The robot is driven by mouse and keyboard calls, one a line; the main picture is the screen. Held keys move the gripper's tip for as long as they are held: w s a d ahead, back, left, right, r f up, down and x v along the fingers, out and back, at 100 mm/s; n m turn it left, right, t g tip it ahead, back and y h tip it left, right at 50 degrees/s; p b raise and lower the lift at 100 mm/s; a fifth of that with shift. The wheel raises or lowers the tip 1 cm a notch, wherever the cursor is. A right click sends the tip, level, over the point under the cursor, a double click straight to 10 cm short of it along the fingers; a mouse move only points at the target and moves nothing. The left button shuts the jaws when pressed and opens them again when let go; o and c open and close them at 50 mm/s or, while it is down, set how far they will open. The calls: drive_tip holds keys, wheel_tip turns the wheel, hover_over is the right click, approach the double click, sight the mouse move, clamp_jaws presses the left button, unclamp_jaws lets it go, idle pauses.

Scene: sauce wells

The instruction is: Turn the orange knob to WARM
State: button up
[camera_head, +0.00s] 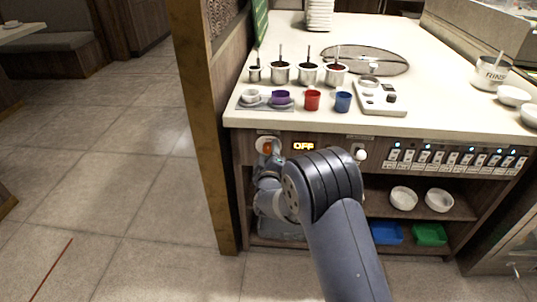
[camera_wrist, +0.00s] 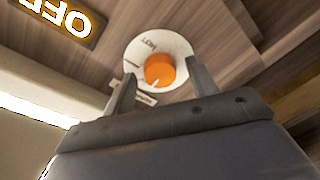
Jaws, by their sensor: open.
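The orange knob (camera_wrist: 160,70) sits on a round white dial plate (camera_wrist: 172,45) on the wooden counter front. The word HOT shows on the plate; other marks are too small or hidden to read. In the head view the orange knob (camera_head: 267,148) is partly covered by my gripper (camera_head: 270,158). In the wrist view my gripper (camera_wrist: 163,88) is open, with one finger on each side of the knob's lower part. I cannot tell whether the fingers touch it. The lit display (camera_head: 303,146) beside the knob reads OFF.
A white round knob (camera_head: 361,155) and a row of switches (camera_head: 455,160) are further right on the front. Sauce wells (camera_head: 308,74) and coloured cups (camera_head: 312,100) stand on the counter (camera_head: 430,60) above. Open shelves with bowls (camera_head: 403,198) are below. The floor at left is clear.

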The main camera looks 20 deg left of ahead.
drive_tip(key=c, duration=1)
drive_tip(key=shift+o, duration=0.2)
drive_tip(key=shift+f+b, duration=0.15)
drive_tip(key=shift+b, duration=0.2)
drive_tip(key=shift+f+m+b, duration=0.15)
drive_tip(key=shift+m+b, duration=0.85)
drive_tip(key=shift+b, duration=0.25)
drive_tip(key=m+b, duration=0.3)
drive_tip(key=b, duration=0.1)
drive_tip(key=shift+f+m+t, duration=0.1)
drive_tip(key=shift+m+t, duration=0.2)
drive_tip(key=m+b, duration=0.4)
drive_tip(key=shift+r+m+t+b, duration=0.25)
drive_tip(key=shift+m+b, duration=0.45)
drive_tip(key=shift+m, duration=0.5)
drive_tip(key=shift+a+h, duration=0.1)
drive_tip(key=shift+h, duration=0.2)
